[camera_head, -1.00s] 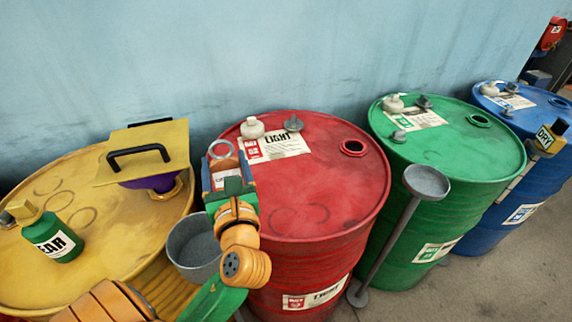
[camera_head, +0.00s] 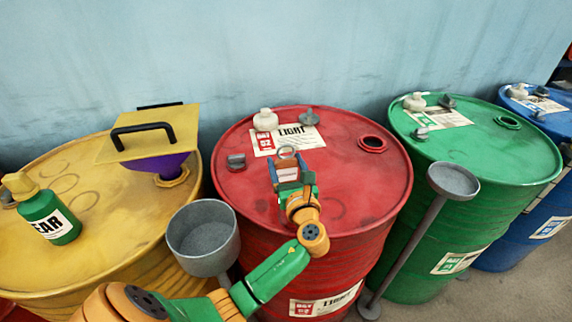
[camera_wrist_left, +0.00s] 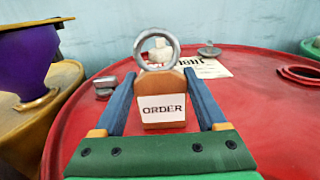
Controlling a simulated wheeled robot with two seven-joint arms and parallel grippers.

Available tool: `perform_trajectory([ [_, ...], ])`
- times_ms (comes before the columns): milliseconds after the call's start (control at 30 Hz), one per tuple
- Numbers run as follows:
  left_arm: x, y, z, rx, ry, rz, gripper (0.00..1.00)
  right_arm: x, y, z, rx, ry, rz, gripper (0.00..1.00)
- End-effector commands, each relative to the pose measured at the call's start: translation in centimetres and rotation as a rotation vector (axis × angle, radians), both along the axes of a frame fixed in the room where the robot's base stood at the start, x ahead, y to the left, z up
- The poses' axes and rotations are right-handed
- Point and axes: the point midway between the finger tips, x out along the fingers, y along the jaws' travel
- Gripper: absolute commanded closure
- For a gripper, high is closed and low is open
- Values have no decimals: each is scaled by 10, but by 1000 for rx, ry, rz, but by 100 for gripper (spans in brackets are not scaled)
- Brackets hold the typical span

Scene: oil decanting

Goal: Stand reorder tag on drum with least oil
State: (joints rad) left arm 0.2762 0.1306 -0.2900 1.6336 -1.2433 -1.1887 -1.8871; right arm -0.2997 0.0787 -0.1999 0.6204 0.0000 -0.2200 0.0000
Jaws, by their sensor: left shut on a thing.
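My left gripper (camera_head: 289,172) is over the front half of the red drum's top (camera_head: 340,180). It is shut on the reorder tag (camera_wrist_left: 164,108), a small piece with a white "ORDER" label and a grey ring at its top. In the head view the tag's ring (camera_head: 287,152) shows just beyond the fingers. I cannot tell whether the tag touches the drum top. The yellow drum (camera_head: 110,225) stands at left, the green drum (camera_head: 470,150) right of the red one, and the blue drum (camera_head: 545,215) at far right. The oil levels inside are hidden. My right gripper is not in view.
A purple funnel (camera_head: 158,166) under a yellow plate with a black handle and a green bottle (camera_head: 48,216) are on the yellow drum. A grey cup (camera_head: 204,240) and a grey dish on a pole (camera_head: 453,180) stand before the drums. Caps (camera_head: 265,120) sit on the red drum's top.

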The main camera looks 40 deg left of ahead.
Motion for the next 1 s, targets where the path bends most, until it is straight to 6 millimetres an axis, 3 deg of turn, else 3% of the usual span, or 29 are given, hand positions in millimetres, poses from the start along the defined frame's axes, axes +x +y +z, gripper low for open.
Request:
perform_trajectory([
  [100,0,0,-3,0,0,0,79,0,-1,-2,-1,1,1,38],
  [133,0,0,-2,0,0,0,21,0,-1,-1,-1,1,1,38],
  [200,0,0,-2,0,0,0,2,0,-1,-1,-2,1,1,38],
  [467,0,0,2,0,0,0,0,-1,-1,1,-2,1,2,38],
  [567,-10,-14,-1,-3,1,-4,0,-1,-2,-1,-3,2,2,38],
  [800,-55,-65,-2,-4,1,-3,0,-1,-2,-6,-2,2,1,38],
  [1000,-76,-89,0,-1,-1,0,0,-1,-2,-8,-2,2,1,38],
])
